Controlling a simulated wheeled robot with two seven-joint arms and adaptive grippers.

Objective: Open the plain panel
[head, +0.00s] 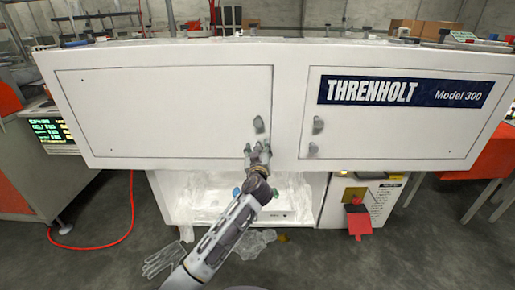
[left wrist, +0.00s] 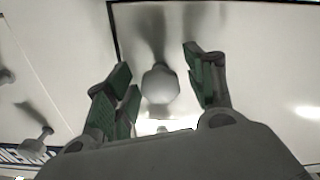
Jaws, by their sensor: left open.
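The plain panel (head: 165,110) is a white door outlined on the left half of the white cabinet front, without a label. Its grey knob (head: 259,125) sits near its lower right edge. My left gripper (head: 257,150) is open just below this knob in the head view. In the left wrist view the round knob (left wrist: 160,84) shows between the open green-padded fingers (left wrist: 158,90), apart from both. The labelled panel (head: 390,140) on the right carries a dark "THRENHOLT Model 300" sign and its own knob (head: 318,124). Both panels look shut. My right gripper is not seen.
Below the panels is an open bay (head: 285,200) with clear film and small coloured items. A glove (head: 163,260) and crumpled film (head: 254,243) lie on the floor. A red flap (head: 359,222) hangs at the lower right. A red hose (head: 132,215) runs at the left.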

